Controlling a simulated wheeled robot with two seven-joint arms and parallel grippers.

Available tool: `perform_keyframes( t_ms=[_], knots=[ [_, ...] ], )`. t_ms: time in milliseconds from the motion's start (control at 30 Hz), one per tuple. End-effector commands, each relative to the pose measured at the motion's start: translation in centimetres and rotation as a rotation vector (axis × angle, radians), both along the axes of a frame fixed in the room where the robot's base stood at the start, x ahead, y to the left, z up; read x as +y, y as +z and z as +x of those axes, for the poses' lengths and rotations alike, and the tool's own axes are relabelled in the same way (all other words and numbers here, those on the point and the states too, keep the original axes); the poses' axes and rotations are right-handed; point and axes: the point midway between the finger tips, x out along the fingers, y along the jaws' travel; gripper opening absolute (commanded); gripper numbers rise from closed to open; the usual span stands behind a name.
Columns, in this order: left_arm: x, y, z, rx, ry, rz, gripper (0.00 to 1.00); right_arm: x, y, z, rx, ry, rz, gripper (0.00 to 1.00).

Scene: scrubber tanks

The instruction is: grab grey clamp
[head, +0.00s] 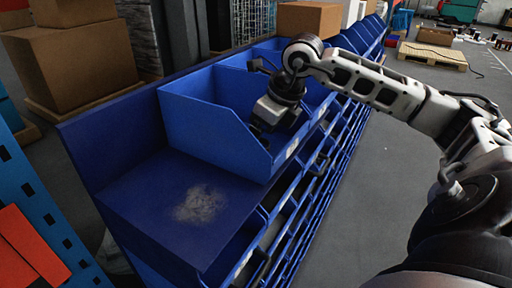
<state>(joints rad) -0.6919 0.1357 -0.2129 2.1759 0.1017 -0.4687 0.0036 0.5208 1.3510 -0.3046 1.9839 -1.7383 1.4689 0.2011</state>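My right arm comes in from the right, and my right gripper (258,130) points down inside the nearest blue bin (192,122). Its dark fingers are small and partly hidden against the bin's shaded inside, so I cannot tell whether they are open or shut or hold anything. I cannot make out a grey clamp; the bin's front and side walls hide its floor. My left gripper is not in view.
The bin stands on a dark blue shelf (140,205) with a bare, scuffed area in front. More blue bins line the rack behind. Cardboard boxes (75,65) stand at the left, another box (308,18) at the back. The grey floor right of the rack is clear.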

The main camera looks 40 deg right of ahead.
Motion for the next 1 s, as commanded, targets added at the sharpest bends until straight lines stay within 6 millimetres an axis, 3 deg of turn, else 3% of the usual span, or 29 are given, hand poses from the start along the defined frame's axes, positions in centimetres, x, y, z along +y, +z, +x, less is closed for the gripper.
perform_keyframes(
  t_ms=[133, 367, 533, 567, 1000],
  knots=[
    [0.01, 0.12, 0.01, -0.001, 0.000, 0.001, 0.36, 0.19, -1.15, 0.50, -0.001, 0.000, 0.001, 0.84],
    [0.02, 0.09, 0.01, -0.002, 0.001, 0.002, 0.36, 0.17, -1.28, 0.55, -0.001, 0.000, 0.000, 0.84],
    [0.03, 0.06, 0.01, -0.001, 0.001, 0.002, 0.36, 0.17, -1.26, 0.54, -0.001, 0.000, 0.000, 0.39],
    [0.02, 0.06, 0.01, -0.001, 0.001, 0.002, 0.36, 0.17, -1.26, 0.54, -0.001, 0.000, 0.000, 0.36],
    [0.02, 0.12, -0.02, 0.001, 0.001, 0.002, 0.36, 0.16, -0.43, 0.60, -0.004, 0.000, 0.000, 0.36]
  ],
)
